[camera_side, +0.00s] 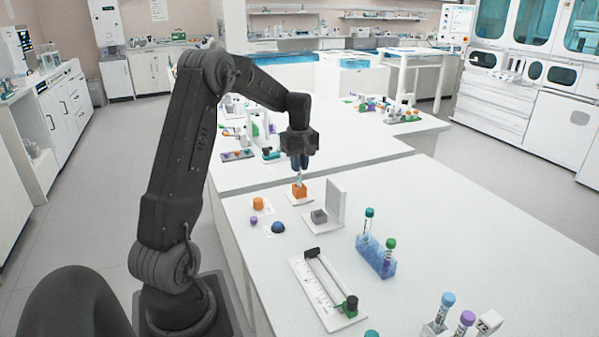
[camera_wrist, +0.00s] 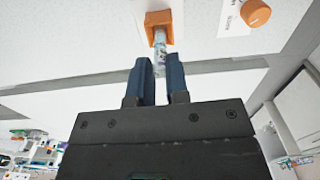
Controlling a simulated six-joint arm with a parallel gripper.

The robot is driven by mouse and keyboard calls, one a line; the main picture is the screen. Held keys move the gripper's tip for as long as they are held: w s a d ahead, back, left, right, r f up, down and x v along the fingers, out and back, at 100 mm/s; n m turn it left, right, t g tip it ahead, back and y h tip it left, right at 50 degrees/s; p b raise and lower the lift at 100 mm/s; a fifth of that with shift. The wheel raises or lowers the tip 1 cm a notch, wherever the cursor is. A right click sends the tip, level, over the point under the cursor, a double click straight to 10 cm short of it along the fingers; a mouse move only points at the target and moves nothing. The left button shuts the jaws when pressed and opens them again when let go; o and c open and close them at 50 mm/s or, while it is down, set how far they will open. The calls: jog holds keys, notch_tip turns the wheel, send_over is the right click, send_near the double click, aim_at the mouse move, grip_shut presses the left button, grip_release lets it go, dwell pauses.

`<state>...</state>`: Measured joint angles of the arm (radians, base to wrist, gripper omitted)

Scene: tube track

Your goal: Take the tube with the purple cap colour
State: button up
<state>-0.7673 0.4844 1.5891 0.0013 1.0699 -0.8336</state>
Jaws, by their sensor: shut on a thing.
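A tube with a purple cap (camera_side: 466,318) stands at the front right in the side view, between a blue-capped tube (camera_side: 447,299) and a tube with a white, marked top (camera_side: 489,322). My gripper (camera_side: 300,166) points down above a small orange block (camera_side: 300,191) at the back of the bench. It is shut on a clear tube (camera_wrist: 160,48), whose lower end is at the orange block in the wrist view (camera_wrist: 159,20). Whether the tube sits inside the block is hard to tell. The held tube's cap is not visible.
A blue rack (camera_side: 377,259) holds teal-capped and green-capped tubes. A white slide fixture (camera_side: 325,290) lies left of it. A grey block (camera_side: 319,217) stands beside an upright white plate (camera_side: 337,203). Orange (camera_side: 258,203), purple (camera_side: 254,220) and blue (camera_side: 278,227) pieces lie left.

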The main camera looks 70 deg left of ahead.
jog(key=s+a+r, duration=0.4)
jog(key=s+r, duration=0.4)
jog(key=s, duration=0.3)
jog(key=shift+w+r, duration=0.1)
